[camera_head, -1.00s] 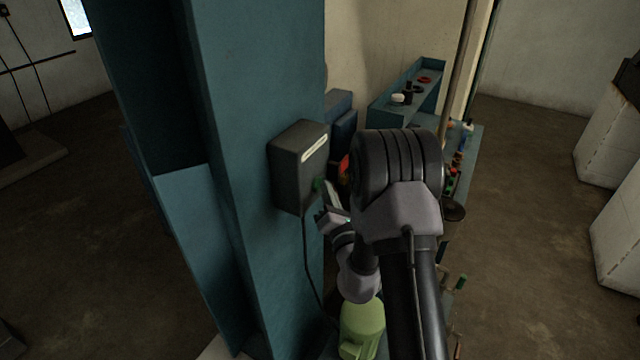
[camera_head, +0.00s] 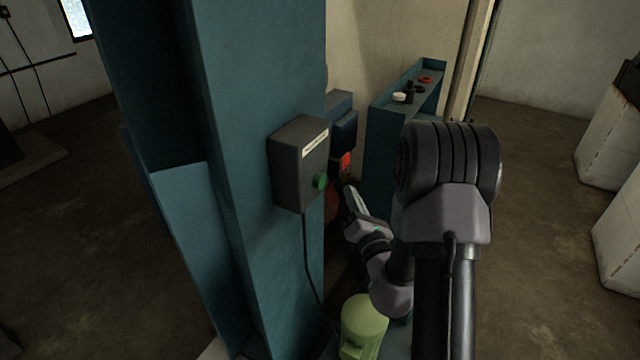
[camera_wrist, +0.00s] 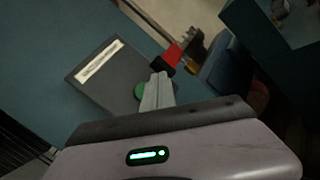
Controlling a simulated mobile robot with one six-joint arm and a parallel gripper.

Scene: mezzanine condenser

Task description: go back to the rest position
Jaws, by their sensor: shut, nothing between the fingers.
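My gripper (camera_head: 354,199) is shut and empty, in free space to the right of a grey switch box in the head view. In the wrist view its closed fingers (camera_wrist: 158,90) point up the picture, with the box behind them to the left. The grey box (camera_head: 291,165) is fixed to the teal column and has a pale label and a green button (camera_head: 320,182). The green button (camera_wrist: 140,91) shows partly behind the fingers in the wrist view.
The teal column (camera_head: 262,80) stands close left of my arm. A light green rounded machine part (camera_head: 363,322) is below the gripper. A teal shelf (camera_head: 383,125) with small parts stands behind. Pale blocks (camera_head: 612,135) stand far right, with open floor (camera_head: 540,200) before them.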

